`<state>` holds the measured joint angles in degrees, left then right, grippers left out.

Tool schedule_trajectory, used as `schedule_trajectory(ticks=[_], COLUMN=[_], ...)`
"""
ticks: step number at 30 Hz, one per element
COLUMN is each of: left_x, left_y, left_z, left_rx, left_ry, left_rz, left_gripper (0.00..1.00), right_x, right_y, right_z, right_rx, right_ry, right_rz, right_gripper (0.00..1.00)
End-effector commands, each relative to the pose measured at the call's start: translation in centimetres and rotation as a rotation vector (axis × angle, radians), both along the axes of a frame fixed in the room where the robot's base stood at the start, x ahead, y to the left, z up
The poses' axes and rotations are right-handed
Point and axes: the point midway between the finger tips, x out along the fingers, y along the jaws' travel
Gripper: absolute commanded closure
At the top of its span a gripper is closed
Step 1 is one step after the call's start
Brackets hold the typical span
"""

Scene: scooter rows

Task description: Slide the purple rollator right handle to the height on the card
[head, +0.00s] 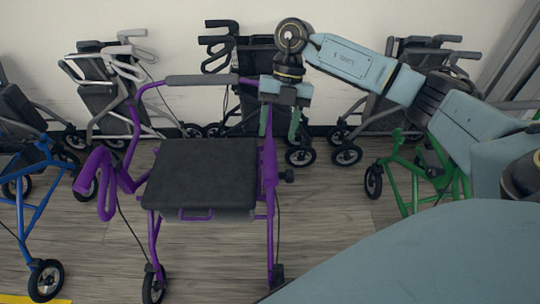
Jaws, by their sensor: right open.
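The purple rollator (270,165) stands upright left of centre, with a black seat (205,172) and a grey backrest bar. Its purple handle (106,195) on the picture's left side is in plain view. On the other side, a purple post rises to my right gripper (280,125), with a dark knob (288,176) lower down. My right gripper points down, fingers apart, at the top of that post. The handle on this side is not clearly visible there, and I cannot tell whether the fingers touch the post. My left gripper and the card are not in view.
A blue rollator (32,208) stands at the left. A grey rollator (98,92) and a black one (240,95) stand along the back wall. A green rollator (399,178) is at the right, below my arm. Wooden floor shows clear between the purple and green rollators.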

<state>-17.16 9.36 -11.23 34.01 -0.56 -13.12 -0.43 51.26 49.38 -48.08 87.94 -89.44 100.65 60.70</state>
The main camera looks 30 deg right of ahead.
Motion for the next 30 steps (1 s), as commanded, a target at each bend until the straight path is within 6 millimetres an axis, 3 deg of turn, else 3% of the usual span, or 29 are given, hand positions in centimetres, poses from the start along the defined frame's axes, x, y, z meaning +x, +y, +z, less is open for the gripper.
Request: schedule_trajectory(ticks=[1, 3, 4, 12, 25, 30], left_x=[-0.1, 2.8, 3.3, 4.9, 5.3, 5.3], left_y=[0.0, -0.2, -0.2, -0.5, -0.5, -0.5], left_z=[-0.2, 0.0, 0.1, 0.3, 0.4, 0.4], left_rx=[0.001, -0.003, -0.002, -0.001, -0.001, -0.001], left_ry=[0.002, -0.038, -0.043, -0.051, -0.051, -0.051], left_rz=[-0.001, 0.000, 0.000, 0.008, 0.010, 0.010], left_gripper=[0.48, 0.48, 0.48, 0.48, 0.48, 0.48], right_x=[-0.4, -0.7, -0.9, -1.7, -1.9, -1.9], right_y=[0.5, 1.0, 1.2, 2.6, 3.0, 3.0], right_z=[-1.3, -2.7, -3.2, -6.8, -7.6, -7.6], right_rx=[0.000, 0.001, 0.001, 0.000, 0.001, 0.001], right_ry=[0.003, 0.003, 0.003, 0.001, 0.000, 0.000], right_rz=[0.001, 0.001, 0.001, -0.001, 0.000, 0.000], right_gripper=[0.48, 0.48, 0.48, 0.48, 0.48, 0.70])
